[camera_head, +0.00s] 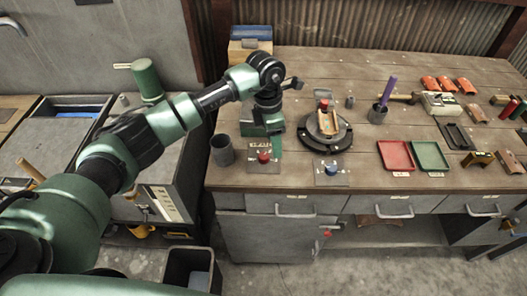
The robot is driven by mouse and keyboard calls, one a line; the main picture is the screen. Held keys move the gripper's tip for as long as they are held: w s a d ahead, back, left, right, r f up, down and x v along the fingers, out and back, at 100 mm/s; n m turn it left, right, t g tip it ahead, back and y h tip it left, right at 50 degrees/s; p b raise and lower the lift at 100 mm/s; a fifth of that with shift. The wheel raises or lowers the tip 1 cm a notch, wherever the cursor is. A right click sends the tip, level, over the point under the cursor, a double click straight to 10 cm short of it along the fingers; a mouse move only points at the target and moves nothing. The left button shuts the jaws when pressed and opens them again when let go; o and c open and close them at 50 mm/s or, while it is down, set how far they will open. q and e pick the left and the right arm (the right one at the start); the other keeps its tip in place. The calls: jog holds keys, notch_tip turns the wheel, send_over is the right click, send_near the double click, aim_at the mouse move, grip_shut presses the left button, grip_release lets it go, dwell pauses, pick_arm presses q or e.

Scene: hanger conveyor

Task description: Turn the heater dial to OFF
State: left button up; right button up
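A red dial (264,156) stands on a small labelled plate near the front left of the workbench. A blue dial (331,168) stands on a similar plate to its right. The labels are too small to read, so I cannot tell which dial is the heater's or where either points. My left gripper (266,127) hangs from the bent wrist over the bench, just behind the red dial and apparently apart from it. Its fingers are too unclear to tell open from shut. My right gripper is out of view.
A grey cup (222,150) stands left of the red dial. A dark turntable (325,143) stands behind the blue dial. A red tray (396,169) and a green tray (428,166) lie to the right. Drawers (295,205) run below the bench's front edge.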

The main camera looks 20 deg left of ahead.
aim_at(264, 156)
pick_arm(q)
jog(key=a, duration=0.1)
jog(key=a+y, duration=0.1)
jog(key=shift+w+a+r, duration=0.2)
jog(key=shift+a+r, duration=0.1)
jog(key=shift+r, duration=0.05)
jog(key=shift+a+f, duration=0.1)
jog(key=shift+a, duration=0.25)
notch_tip(264, 156, down, 6)
jog(key=p, duration=0.2)
jog(key=shift+d+p, duration=0.1)
jog(key=shift+p, duration=0.2)
jog(key=shift+f, duration=0.7)
grip_shut()
